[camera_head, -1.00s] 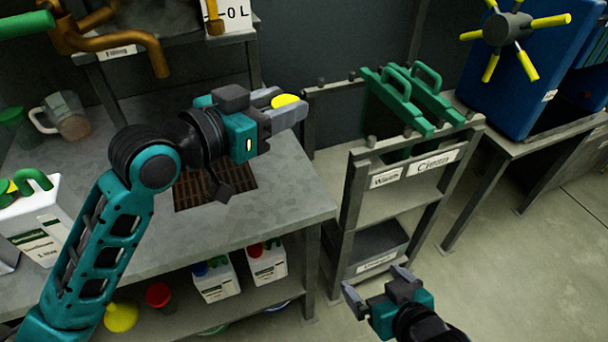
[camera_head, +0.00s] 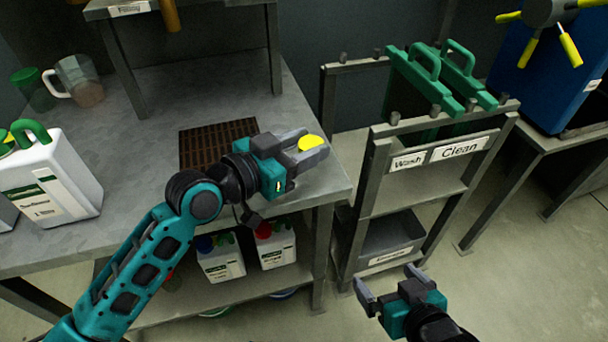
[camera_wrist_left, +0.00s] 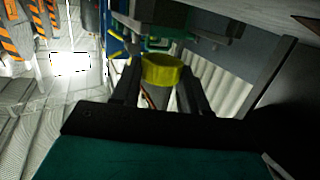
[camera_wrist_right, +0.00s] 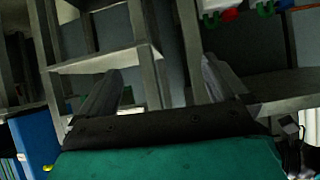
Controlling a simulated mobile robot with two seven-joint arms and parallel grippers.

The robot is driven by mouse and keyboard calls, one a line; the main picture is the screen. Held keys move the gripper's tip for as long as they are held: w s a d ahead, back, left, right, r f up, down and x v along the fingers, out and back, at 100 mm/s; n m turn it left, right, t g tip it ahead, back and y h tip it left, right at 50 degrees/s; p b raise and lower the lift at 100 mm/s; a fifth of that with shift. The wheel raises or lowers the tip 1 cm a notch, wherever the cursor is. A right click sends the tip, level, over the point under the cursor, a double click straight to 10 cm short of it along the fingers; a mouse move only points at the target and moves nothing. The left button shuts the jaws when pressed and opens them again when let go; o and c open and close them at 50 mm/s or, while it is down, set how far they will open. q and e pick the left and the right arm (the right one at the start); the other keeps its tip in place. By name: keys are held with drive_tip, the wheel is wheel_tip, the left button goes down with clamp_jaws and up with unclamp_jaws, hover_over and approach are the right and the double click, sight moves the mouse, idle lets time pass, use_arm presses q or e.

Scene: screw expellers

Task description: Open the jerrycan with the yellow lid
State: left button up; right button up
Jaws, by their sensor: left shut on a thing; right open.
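My left gripper (camera_head: 308,147) is shut on a yellow lid (camera_head: 312,142), held above the right edge of the workbench. The lid also shows between the fingers in the left wrist view (camera_wrist_left: 161,70). A white jerrycan (camera_head: 60,180) with a green handle stands on the bench at far left, well away from the gripper. A bit of yellow shows beside its handle at the picture's edge; I cannot tell what it belongs to. My right gripper (camera_head: 388,278) is open and empty, low in front of the labelled rack.
The workbench (camera_head: 130,130) has a brown grate (camera_head: 215,140) and a clear jug (camera_head: 80,82). Jerrycans with a blue lid (camera_head: 220,258) and a red lid (camera_head: 275,245) stand on the lower shelf. A "Wash"/"Clean" rack (camera_head: 375,180) with green-handled items stands right.

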sight(304, 180)
use_arm(q)
drive_tip(key=shift+f+b, duration=1.3)
drive_tip(key=shift+f, duration=1.7)
drive_tip(key=o, duration=1.1)
drive_tip(key=shift+r, duration=0.3)
drive_tip(key=v, duration=0.6)
drive_tip(key=p+v, duration=0.1)
drive_tip(key=v, duration=0.5)
drive_tip(key=shift+f, duration=0.2)
